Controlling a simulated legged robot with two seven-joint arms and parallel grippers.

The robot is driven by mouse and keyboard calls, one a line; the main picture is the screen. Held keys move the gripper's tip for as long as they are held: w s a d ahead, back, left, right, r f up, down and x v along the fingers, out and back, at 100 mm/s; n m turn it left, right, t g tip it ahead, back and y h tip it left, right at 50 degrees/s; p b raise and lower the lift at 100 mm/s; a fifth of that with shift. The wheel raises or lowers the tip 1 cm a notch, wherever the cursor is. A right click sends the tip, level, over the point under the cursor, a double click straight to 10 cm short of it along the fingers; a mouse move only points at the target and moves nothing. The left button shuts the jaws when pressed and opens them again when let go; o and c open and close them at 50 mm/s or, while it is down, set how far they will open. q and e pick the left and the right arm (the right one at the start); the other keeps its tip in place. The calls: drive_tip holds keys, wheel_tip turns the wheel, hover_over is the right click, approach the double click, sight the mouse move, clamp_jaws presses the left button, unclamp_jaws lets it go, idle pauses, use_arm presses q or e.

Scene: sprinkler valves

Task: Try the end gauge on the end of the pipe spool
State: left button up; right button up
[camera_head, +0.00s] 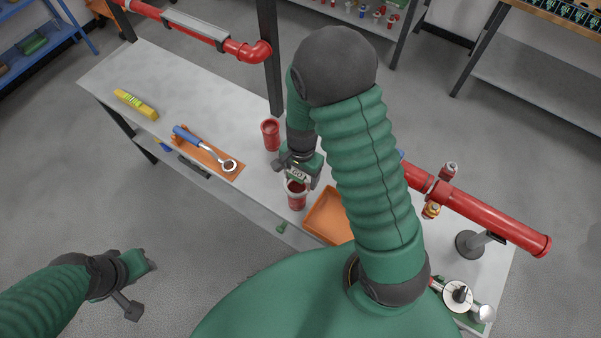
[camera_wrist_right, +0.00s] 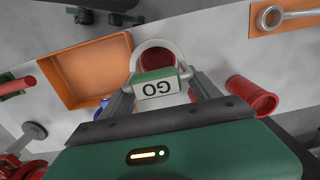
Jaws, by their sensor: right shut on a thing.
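My right gripper (camera_head: 298,178) is shut on the end gauge (camera_wrist_right: 156,84), a pale piece with a green edge and the letters GO, upside down in the right wrist view. A pale ring (camera_wrist_right: 150,47) shows just beyond the label, with red inside it. In the head view the gauge is at the top of a short upright red pipe spool (camera_head: 297,200). I cannot tell whether the gauge is seated on its end or just above it. My left gripper (camera_head: 138,264) hangs at the lower left, away from the bench; its jaws are unclear.
A second short red pipe piece (camera_head: 270,136) stands behind. An orange tray (camera_head: 322,222) is beside the spool. A blue-handled wrench (camera_head: 205,148) lies on an orange mat, with a yellow level (camera_head: 135,103) farther left. A long red pipe (camera_head: 490,216) is at the right.

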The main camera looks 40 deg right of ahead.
drive_tip(key=shift+d, duration=0.1)
drive_tip(key=shift+a+f+b, duration=0.25)
drive_tip(key=shift+f+b, duration=0.1)
drive_tip(key=shift+f, duration=0.2)
drive_tip(key=shift+f, duration=0.1)
drive_tip(key=shift+d+f+b, duration=0.15)
drive_tip(key=shift+f+b, duration=0.15)
drive_tip(key=shift+f, duration=0.15)
drive_tip(key=shift+f+b, duration=0.75)
drive_tip(key=shift+f, duration=0.15)
idle(0.3)
drive_tip(key=shift+r+p, duration=3.5)
drive_tip(key=shift+r, duration=0.1)
